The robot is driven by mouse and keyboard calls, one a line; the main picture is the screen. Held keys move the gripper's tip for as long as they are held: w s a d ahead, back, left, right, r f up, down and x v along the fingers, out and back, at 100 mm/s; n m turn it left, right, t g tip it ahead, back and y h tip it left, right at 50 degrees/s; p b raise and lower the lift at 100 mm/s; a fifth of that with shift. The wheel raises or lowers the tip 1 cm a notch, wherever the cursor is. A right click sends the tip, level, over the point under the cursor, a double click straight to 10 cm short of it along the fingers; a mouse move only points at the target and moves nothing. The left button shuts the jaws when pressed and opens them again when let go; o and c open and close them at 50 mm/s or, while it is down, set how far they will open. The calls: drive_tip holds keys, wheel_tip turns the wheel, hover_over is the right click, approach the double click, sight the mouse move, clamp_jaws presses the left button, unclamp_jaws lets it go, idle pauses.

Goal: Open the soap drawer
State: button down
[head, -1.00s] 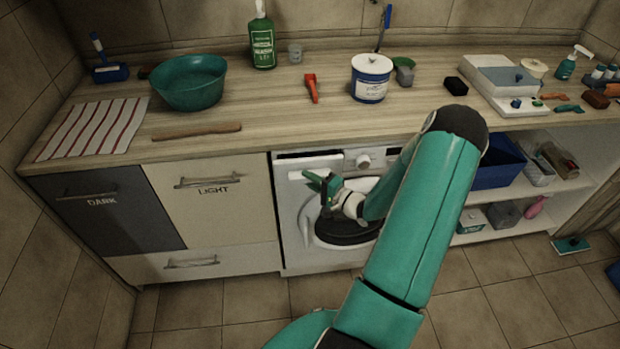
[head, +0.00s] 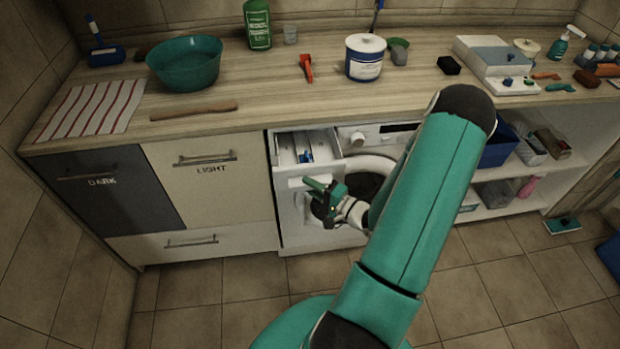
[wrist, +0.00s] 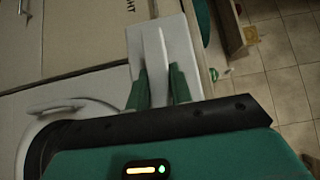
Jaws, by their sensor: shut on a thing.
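The soap drawer (head: 288,152) is a white tray at the top left of the washing machine (head: 290,232). It stands pulled out, and its inner compartments show from above in the head view. My gripper (head: 314,184) is at the drawer's front. In the wrist view, the two green fingers of my gripper (wrist: 159,76) are closed around the thin white upright handle (wrist: 157,42) on the drawer front (wrist: 179,43). The fingertips' exact contact is partly hidden by the handle and fingers.
The round washer door (head: 374,165) is below the drawer, partly behind my arm. Cabinets marked DARK (head: 92,205) and LIGHT (head: 205,185) stand to the left. The wooden counter (head: 250,85) above holds a green basin (head: 187,68) and a white tub (head: 365,60). The floor in front is clear.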

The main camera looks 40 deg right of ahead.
drive_tip(key=shift+s+a+f, duration=0.3)
drive_tip(key=shift+s+a, duration=0.05)
drive_tip(key=shift+s, duration=0.25)
drive_tip(key=c, duration=1.3)
unclamp_jaws()
drive_tip(key=shift+w, duration=0.1)
drive_tip(key=shift+r, duration=0.1)
drive_tip(key=s+d, duration=0.1)
drive_tip(key=s, duration=0.8)
drive_tip(key=s+d, duration=0.1)
drive_tip(key=s, duration=0.3)
drive_tip(key=shift+s+d, duration=0.3)
